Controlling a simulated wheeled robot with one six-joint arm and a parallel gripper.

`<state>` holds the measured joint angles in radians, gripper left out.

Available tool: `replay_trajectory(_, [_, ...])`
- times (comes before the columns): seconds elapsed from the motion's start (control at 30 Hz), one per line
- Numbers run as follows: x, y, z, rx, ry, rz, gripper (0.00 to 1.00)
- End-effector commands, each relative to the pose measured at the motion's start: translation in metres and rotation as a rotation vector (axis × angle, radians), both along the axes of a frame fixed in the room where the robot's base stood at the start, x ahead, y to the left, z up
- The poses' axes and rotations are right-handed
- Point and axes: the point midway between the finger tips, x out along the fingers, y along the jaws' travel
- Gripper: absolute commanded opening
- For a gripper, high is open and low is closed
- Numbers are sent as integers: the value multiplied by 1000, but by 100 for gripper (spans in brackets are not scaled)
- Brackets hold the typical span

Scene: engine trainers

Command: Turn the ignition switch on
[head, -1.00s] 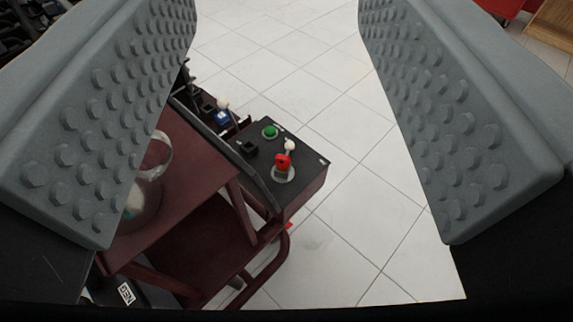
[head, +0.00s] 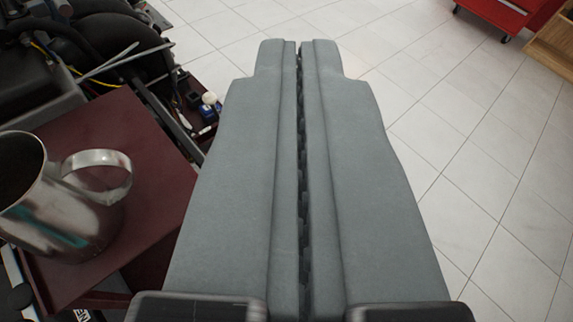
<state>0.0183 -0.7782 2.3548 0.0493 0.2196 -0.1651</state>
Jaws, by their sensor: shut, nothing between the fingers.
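My gripper (head: 300,60) is shut, its two grey fingers pressed together in the middle of the view with nothing between them. The ignition switch is not visible now; the black control box that carries a red knob and a green button in the earlier frame is hidden behind my fingers. A small part of the engine trainer's panel, with a white knob and blue piece (head: 209,101), shows just left of the fingers. My gripper does not visibly touch anything.
A metal mug (head: 50,205) stands on a dark red shelf (head: 150,150) close on the left. Engine parts (head: 95,45) with hoses lie behind it. A red cabinet (head: 495,14) and a wooden piece (head: 553,42) are at the far right. The tiled floor (head: 480,160) on the right is clear.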

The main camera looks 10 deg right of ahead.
Motion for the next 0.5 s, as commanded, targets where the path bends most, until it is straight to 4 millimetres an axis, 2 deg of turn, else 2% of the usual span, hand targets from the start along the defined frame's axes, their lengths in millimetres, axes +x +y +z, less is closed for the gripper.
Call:
replay_trajectory(0.1, [24,-2,-15,-47,82,12,0])
replay_trajectory(0.5, [91,-9,-69,-187,337,97,0])
